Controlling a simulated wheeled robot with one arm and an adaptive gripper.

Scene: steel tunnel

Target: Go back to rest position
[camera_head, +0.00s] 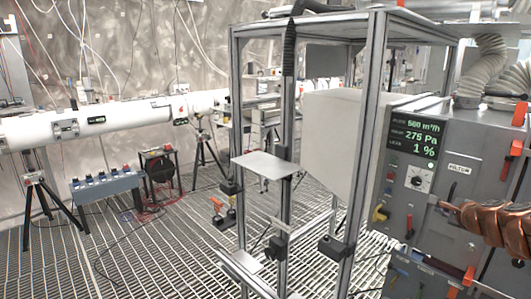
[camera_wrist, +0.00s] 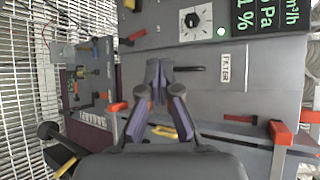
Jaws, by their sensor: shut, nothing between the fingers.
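My gripper (camera_wrist: 158,78) shows in the wrist view with its two dark fingers brought together at the tips, shut and empty. It is in front of the grey filter unit (camera_wrist: 255,85), with a dark slot or handle just beyond the fingertips. I cannot tell whether the tips touch the panel. In the head view, the filter unit (camera_head: 455,190) stands at the right, with a lit display (camera_head: 414,138) reading 275 Pa and 1 %.
A metal frame (camera_head: 375,130) with a small flat shelf (camera_head: 268,165) stands left of the unit. Red-tipped latches (camera_wrist: 282,133) stick out near the gripper. A white pipe (camera_head: 85,122), tripods and a switch box (camera_head: 105,186) are at the left. Grated floor (camera_head: 160,260) is partly open.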

